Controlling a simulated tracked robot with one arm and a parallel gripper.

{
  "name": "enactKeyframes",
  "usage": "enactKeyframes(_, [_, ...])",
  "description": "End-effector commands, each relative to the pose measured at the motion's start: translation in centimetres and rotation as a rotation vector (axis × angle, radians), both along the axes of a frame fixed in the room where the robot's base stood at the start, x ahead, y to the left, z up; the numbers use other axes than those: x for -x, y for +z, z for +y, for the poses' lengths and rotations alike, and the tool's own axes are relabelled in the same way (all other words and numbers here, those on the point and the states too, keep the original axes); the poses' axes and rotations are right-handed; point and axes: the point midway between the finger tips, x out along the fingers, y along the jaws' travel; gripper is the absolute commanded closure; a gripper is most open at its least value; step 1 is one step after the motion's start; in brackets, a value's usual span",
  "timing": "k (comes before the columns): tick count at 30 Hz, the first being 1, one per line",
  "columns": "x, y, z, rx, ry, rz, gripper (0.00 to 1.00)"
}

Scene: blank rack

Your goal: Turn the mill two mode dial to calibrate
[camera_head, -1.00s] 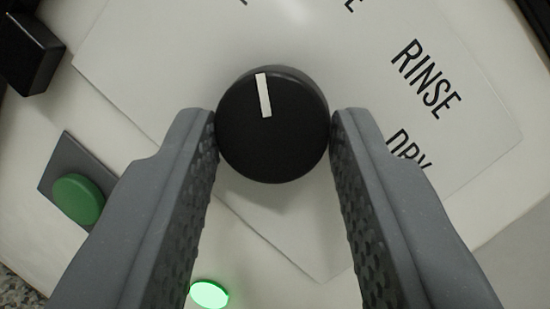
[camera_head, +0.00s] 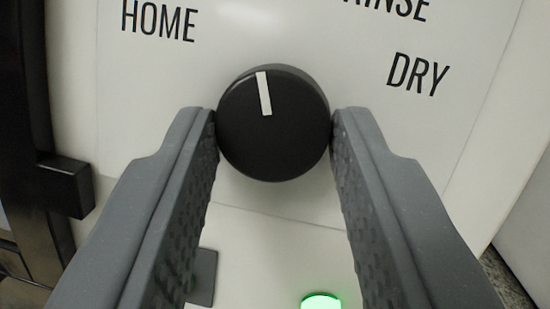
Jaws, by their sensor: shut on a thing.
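The mode dial (camera_head: 290,148) is a round black knob with a white pointer line, in the middle of the view. My gripper (camera_head: 273,122) is shut on it, one grey finger against each side. The pointer is aimed up and slightly left in the picture, between the labels HOME (camera_head: 158,20) at upper left and RINSE (camera_head: 392,8) at the top right, cut by the frame edge. DRY (camera_head: 418,74) is to the right of the dial. I see no calibrate label in view. I cannot tell the machine's number.
The dial sits on a pale label plate (camera_head: 470,30) on a white panel. A lit green lamp (camera_head: 321,301) is below. A dark grey plate (camera_head: 204,277) is partly behind the left finger. A black block (camera_head: 66,186) juts out at left.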

Motion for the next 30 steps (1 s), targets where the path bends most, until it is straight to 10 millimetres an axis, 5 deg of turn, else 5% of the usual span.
enactKeyframes(13, [0.0,-0.2,0.1,-0.008,0.001,0.005,0.9])
enactKeyframes(14, [0.0,-0.2,0.1,-0.008,0.001,0.005,0.59])
enactKeyframes(16, [0.0,-0.2,0.1,-0.008,0.001,0.004,0.46])
enactKeyframes(30, [1.2,-0.5,-0.1,-0.009,0.0,0.007,0.46])
